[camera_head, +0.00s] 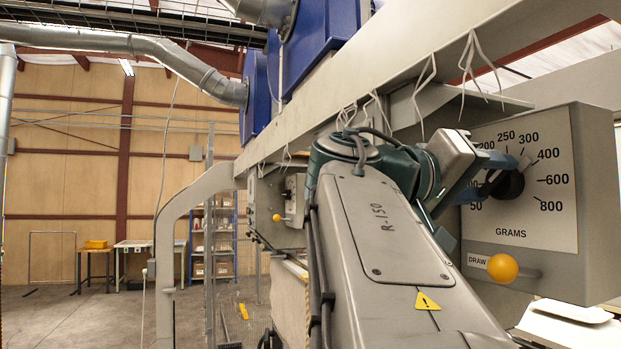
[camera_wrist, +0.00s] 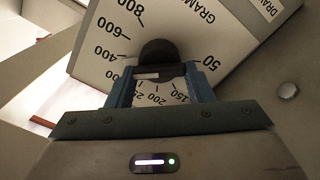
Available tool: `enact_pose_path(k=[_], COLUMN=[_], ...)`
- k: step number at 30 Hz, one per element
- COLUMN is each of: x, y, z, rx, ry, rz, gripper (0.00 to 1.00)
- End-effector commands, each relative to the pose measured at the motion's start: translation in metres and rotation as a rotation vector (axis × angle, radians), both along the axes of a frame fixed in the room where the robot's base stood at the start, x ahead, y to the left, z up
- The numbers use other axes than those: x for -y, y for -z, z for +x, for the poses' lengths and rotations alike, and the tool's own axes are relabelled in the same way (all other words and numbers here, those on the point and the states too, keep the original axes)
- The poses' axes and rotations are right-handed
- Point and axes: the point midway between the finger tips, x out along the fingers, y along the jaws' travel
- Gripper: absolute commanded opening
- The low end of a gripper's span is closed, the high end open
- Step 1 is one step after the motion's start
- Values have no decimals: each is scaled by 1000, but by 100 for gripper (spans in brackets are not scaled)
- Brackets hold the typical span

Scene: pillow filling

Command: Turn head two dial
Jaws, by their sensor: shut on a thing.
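The near grey control box carries a white dial plate (camera_head: 485,222) marked in grams, with figures up to 800. Its black dial knob (camera_head: 510,187) has a pale pointer that appears to aim between 300 and 400. My gripper (camera_head: 493,178) reaches it from the left. In the wrist view, my gripper's blue fingers (camera_wrist: 160,78) stand on either side of the black knob (camera_wrist: 159,52) and are shut on it. The knob's lower part and some plate figures are hidden by my gripper. No head number is readable on the box.
A yellow ball-ended draw lever (camera_head: 502,267) sits below the near dial. A second control box (camera_head: 267,205) with its own yellow ball stands farther back, partly behind my arm. A grey overhead beam (camera_head: 345,70) with hanging ties runs above my arm. Open floor lies at left.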

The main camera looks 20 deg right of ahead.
Motion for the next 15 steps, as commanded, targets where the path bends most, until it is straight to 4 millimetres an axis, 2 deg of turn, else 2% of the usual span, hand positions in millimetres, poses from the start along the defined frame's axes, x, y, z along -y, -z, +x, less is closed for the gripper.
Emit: enact_pose_path(k=[15], x=[0], y=[1], z=[1], rx=[-305], ry=[0], rz=[-24], gripper=[24])
